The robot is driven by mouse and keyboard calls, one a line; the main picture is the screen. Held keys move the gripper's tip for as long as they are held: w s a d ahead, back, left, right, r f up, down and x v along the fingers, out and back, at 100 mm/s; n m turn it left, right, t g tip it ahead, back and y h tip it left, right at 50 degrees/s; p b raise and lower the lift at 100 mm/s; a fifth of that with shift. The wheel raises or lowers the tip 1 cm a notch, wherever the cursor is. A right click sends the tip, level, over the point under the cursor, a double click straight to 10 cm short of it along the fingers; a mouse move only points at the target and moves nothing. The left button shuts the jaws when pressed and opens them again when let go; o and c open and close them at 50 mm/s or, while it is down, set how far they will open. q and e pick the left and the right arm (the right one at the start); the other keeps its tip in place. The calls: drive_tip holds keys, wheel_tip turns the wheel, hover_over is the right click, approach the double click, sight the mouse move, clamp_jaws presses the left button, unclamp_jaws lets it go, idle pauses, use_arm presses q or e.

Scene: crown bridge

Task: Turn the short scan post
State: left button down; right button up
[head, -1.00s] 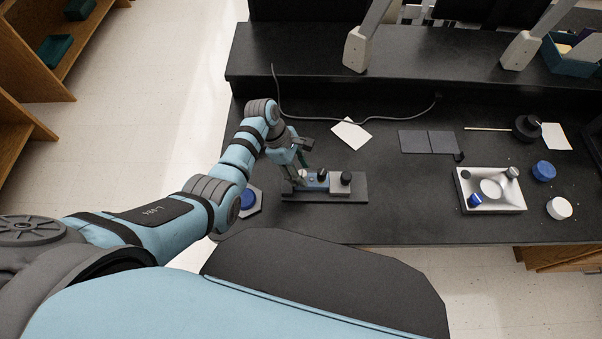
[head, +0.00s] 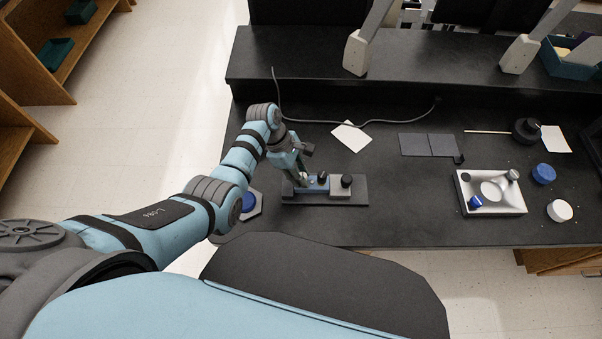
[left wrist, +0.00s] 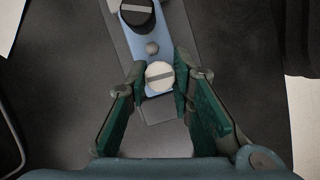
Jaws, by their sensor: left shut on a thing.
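The short scan post (left wrist: 160,75) shows in the left wrist view as a pale round post with a slot across its top. It stands at the near end of a blue bar (left wrist: 150,48). My left gripper (left wrist: 161,80) has its green-padded fingers on both sides of this post and is shut on it. In the head view my left gripper (head: 302,180) reaches down at the left end of the dark base plate (head: 355,198), hiding most of the post. A black slotted knob (left wrist: 137,12) is farther along the bar. My right gripper is not in view.
A second black knob (head: 346,180) stands on a pale block at the plate's right. A blue round piece on a pale hexagonal base (head: 258,202) is left of the plate. A white card (head: 351,137) lies behind. A white tray (head: 491,208) is far right, with clear bench between.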

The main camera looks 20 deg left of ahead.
use_arm(q)
drive_tip(key=m+g+b, duration=0.1)
drive_tip(key=m, duration=0.2)
drive_tip(key=shift+w+f, duration=0.1)
drive_tip(key=shift+f, duration=0.05)
drive_tip(key=m+g+b, duration=0.1)
drive_tip(key=m+b, duration=0.1)
drive_tip(key=shift+w+m+y, duration=0.1)
drive_tip(key=shift+m+y, duration=0.3)
drive_tip(key=m+b, duration=0.2)
drive_tip(key=m+g+y+b, duration=0.1)
drive_tip(key=m+b, duration=0.1)
drive_tip(key=shift+d+f+m, duration=0.1)
drive_tip(key=shift+d+m, duration=0.05)
drive_tip(key=shift+m, duration=0.15)
drive_tip(key=m+g+y+b, duration=0.1)
drive_tip(key=m+y+b, duration=0.1)
drive_tip(key=m+b, duration=0.1)
drive_tip(key=shift+d+m+b, duration=0.1)
drive_tip(key=shift+m+b, duration=0.3)
drive_tip(key=shift+m, duration=0.4)
drive_tip(key=m+y+b, duration=0.1)
drive_tip(key=m, duration=0.1)
drive_tip(key=shift+m, duration=0.3)
drive_tip(key=shift+d+r+m+y, duration=0.15)
drive_tip(key=shift+m+y, duration=0.55)
drive_tip(key=shift+m, duration=1.2)
drive_tip(key=shift+r, duration=0.1)
